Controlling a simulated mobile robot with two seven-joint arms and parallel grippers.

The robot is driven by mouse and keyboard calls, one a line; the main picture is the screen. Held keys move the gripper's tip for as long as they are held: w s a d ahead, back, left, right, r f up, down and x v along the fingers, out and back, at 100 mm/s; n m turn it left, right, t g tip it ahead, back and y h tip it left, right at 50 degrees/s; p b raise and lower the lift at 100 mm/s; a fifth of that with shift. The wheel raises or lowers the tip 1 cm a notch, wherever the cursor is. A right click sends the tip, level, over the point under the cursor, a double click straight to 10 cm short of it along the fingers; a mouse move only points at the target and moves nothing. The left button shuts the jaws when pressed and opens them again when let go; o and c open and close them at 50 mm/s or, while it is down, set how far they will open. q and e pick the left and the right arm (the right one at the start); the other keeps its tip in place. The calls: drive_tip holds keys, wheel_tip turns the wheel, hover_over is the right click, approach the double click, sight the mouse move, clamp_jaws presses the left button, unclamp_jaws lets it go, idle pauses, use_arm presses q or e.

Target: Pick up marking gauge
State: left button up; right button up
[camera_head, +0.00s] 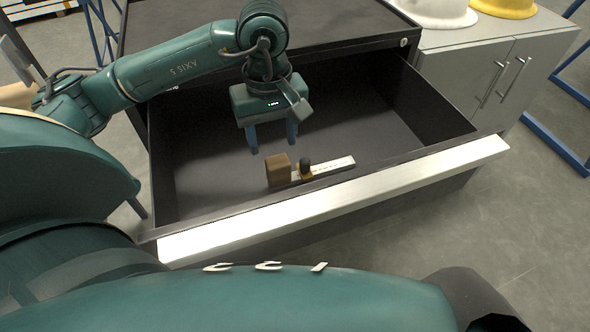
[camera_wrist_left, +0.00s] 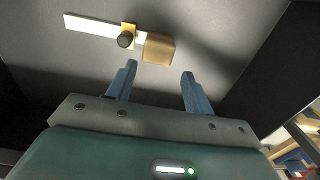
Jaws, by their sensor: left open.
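The marking gauge (camera_head: 279,171) lies on the floor of the open drawer (camera_head: 330,205), close to its front wall. It has a wooden block at its left end, a dark knob and a pale flat beam reaching right. In the left wrist view the gauge (camera_wrist_left: 158,48) lies beyond the fingertips, its block nearest the gap between them. My left gripper (camera_head: 272,145) is inside the drawer space, above and behind the gauge, pointing down with fingers apart and empty. It also shows in the left wrist view (camera_wrist_left: 157,72). My right gripper is not in view.
The drawer is pulled out from a dark cabinet (camera_head: 330,28); its side walls and front wall stand around the gauge. Its floor is otherwise bare. A grey cabinet (camera_head: 465,75) stands at right, with a white helmet (camera_head: 434,12) and a yellow helmet (camera_head: 505,7) on top.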

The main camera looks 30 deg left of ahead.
sight(278, 160)
use_arm(q)
drive_tip(key=shift+f, duration=0.75)
drive_tip(key=f, duration=0.2)
drive_tip(key=d+f, duration=0.1)
drive_tip(key=f, duration=0.1)
drive_tip(key=shift+s+f, duration=0.15)
drive_tip(key=shift+f, duration=0.45)
drive_tip(key=shift+c, duration=0.5)
drive_tip(key=c, duration=0.9)
